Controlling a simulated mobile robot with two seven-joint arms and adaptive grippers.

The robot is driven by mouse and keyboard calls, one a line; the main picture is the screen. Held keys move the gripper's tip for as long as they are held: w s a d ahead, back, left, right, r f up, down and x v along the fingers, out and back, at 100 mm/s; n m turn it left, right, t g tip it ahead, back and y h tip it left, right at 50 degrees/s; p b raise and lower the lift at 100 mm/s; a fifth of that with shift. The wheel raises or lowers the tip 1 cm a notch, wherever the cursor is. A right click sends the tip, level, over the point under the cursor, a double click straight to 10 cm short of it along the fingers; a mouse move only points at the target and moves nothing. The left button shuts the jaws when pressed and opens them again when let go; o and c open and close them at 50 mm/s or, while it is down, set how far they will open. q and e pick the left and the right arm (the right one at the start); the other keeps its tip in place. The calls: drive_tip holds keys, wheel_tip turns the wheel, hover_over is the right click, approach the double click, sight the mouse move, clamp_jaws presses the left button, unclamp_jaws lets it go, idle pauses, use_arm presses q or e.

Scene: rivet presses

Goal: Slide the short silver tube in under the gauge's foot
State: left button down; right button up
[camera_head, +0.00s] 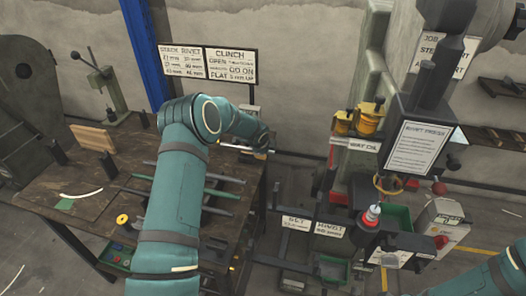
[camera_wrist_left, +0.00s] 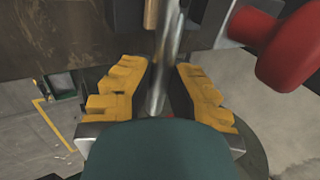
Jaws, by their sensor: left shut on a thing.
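My left gripper (camera_wrist_left: 162,68) has its yellow fingers on either side of a silver tube (camera_wrist_left: 164,40) and is shut on it. The tube runs from between the fingers to the top edge of the left wrist view. In the head view a thin silver piece (camera_head: 240,148), which looks like the tube, shows at the end of my left arm by the bench's far right corner; the fingers are hidden there. I cannot clearly make out the gauge or its foot; a small pale stand (camera_head: 250,110) is just beyond the arm. My right gripper is out of view.
A red knob (camera_wrist_left: 291,50) is close to the right finger in the left wrist view. Dark rods (camera_head: 215,178) lie on the wooden bench (camera_head: 90,215). A lever press (camera_head: 105,85) stands at the back left, the rivet press (camera_head: 415,150) at right.

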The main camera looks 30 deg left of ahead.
use_arm(q)
drive_tip(key=shift+f, duration=0.2)
drive_tip(key=c, duration=1)
unclamp_jaws()
drive_tip(key=v, duration=1.2)
